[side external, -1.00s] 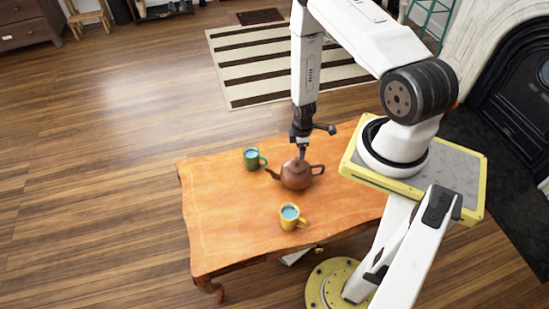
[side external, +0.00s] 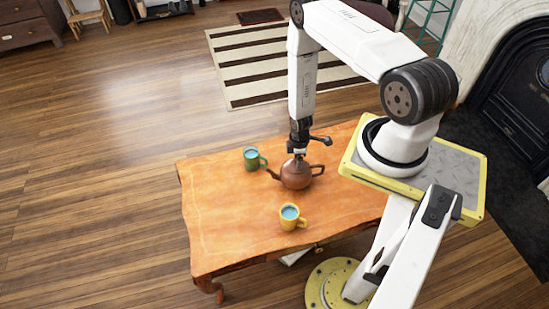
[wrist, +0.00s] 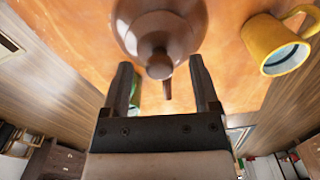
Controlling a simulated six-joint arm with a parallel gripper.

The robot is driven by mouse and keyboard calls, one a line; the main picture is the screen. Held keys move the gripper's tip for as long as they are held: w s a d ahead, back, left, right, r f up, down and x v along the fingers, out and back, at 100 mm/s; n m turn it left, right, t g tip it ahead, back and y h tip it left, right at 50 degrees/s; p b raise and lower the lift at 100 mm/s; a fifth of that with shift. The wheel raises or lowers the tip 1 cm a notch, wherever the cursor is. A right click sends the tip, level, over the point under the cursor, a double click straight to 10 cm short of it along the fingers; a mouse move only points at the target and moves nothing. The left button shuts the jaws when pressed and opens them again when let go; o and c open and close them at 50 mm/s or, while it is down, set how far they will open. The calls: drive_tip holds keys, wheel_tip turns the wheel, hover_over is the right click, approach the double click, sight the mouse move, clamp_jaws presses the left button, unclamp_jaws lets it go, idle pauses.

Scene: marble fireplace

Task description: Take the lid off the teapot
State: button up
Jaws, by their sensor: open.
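A brown teapot (side external: 297,178) stands upright on the wooden table, its spout to the left and its handle to the right. My gripper (side external: 300,154) points down right above the teapot and hides the top of its lid in the side view. In the wrist view the lid (wrist: 160,28) is on the teapot (wrist: 193,35), and its round knob (wrist: 159,66) shows in the gap between the two fingertips. My gripper (wrist: 161,62) is open, with visible space on both sides of the knob. Nothing is held.
A green mug (side external: 251,159) stands left of the teapot near the spout. A yellow mug (side external: 290,216) stands in front of the teapot; it also shows in the wrist view (wrist: 268,47). The left part of the table (side external: 215,220) is clear.

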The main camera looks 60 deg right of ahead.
drive_tip(key=shift+f, duration=0.7)
clamp_jaws()
